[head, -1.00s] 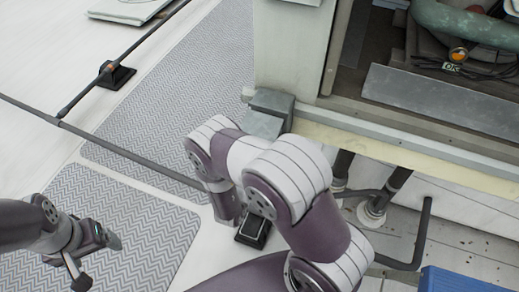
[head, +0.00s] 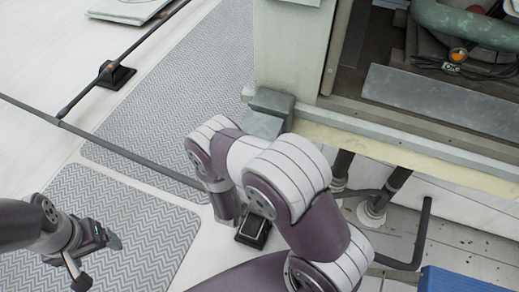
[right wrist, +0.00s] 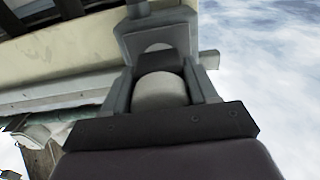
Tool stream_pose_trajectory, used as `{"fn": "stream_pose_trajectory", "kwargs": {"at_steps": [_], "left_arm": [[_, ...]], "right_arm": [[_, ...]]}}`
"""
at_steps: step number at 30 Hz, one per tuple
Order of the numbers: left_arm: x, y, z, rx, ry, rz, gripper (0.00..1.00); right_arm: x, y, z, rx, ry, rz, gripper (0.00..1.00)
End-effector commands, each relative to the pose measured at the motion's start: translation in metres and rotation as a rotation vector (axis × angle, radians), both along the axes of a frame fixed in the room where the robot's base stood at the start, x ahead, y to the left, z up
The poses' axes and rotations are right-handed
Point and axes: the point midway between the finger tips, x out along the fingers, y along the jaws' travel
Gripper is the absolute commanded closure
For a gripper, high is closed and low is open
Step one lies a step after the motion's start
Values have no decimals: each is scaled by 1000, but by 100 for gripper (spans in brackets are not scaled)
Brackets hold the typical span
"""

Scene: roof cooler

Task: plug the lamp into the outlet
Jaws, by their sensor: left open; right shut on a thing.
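In the right wrist view my right gripper (right wrist: 160,75) is shut on a pale rounded piece (right wrist: 160,91), seemingly the lamp's plug. A grey box-like fitting (right wrist: 160,28), perhaps the outlet, lies straight ahead of the fingers; I cannot tell whether the plug is inside it. In the head view a grey box (head: 268,113) sits at the cabinet's lower corner, and my right arm hides the right gripper. My left gripper (head: 82,264) is open and empty at the lower left. An orange light (head: 458,55) shows inside the cabinet; I cannot tell if it is the lamp.
The open cabinet (head: 430,100) fills the upper right, with a green pipe (head: 465,25) inside. A dark rail (head: 130,152) crosses the left side over patterned grey mats (head: 130,215). Dark pipes (head: 392,185) stand below the cabinet. A blue object (head: 455,280) is at the lower right.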

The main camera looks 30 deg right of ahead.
Motion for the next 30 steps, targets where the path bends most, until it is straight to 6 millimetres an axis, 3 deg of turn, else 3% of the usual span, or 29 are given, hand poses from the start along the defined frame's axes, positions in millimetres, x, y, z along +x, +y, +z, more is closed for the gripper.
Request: {"fn": "stream_pose_trajectory", "kwargs": {"at_steps": [17, 18, 20, 21, 30], "left_arm": [[0, 0, -1, 0, 0, 0, 16], [0, 0, -1, 0, 0, 0, 16], [0, 0, -1, 0, 0, 0, 16], [0, 0, -1, 0, 0, 0, 16], [0, 0, -1, 0, 0, 0, 16]], "right_arm": [[7, -8, 0, 1, -1, -1, 69], [7, -8, 0, 1, -1, -1, 36], [7, -8, 0, 0, 0, -1, 16], [7, -8, 0, 0, 0, -1, 12], [6, -6, 0, 1, 1, 1, 12]]}}
